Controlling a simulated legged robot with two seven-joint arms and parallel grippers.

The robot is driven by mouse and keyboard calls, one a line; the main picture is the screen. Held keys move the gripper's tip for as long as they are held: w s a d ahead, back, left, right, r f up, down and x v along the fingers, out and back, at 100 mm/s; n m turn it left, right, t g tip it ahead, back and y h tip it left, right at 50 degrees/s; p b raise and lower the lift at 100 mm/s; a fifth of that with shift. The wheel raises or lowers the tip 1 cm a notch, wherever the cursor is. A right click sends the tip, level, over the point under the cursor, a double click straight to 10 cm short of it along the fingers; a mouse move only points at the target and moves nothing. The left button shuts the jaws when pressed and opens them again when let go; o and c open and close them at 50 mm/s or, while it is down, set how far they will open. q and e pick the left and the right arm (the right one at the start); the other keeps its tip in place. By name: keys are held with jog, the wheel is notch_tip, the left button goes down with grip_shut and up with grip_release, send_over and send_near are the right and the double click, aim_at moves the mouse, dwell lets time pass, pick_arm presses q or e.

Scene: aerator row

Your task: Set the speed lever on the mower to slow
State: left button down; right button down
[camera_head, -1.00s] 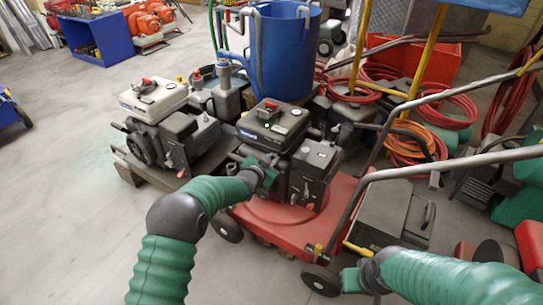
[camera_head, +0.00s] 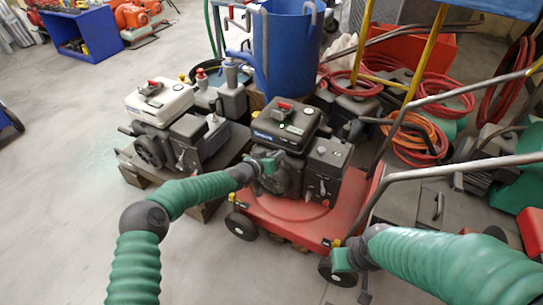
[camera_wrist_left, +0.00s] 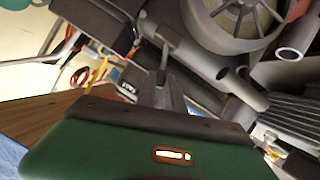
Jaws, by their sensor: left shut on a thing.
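The red mower (camera_head: 318,222) stands in the middle of the head view, with a black engine (camera_head: 290,128) on top. My left gripper (camera_head: 268,167) is at the engine's near left side, in front of its dark housing. In the left wrist view, the fingers (camera_wrist_left: 164,84) are closed around the end of a thin grey lever (camera_wrist_left: 163,58), below the round finned engine part (camera_wrist_left: 235,18). Lever markings cannot be read. My right gripper (camera_head: 358,278) hangs by the mower's front right wheel; its fingers are too unclear to judge.
A second engine with a white top (camera_head: 158,102) sits on a low pallet at left. A blue barrel (camera_head: 285,50) stands behind. The mower's handle (camera_head: 455,167) crosses the right side, near coiled red hoses (camera_head: 445,98).

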pick_arm(q)
jog(key=shift+w+a+f, duration=0.1)
jog(key=shift+a, duration=0.1)
pick_arm(e)
jog(key=shift+w+a+f, duration=0.15)
jog(key=shift+a+f, duration=0.05)
jog(key=shift+a, duration=0.15)
pick_arm(q)
jog(key=shift+d, duration=0.1)
pick_arm(e)
jog(key=shift+d, duration=0.1)
pick_arm(q)
jog(key=c, duration=1.4)
grip_release()
jog(key=shift+h, duration=0.3)
jog(key=shift+c, duration=0.2)
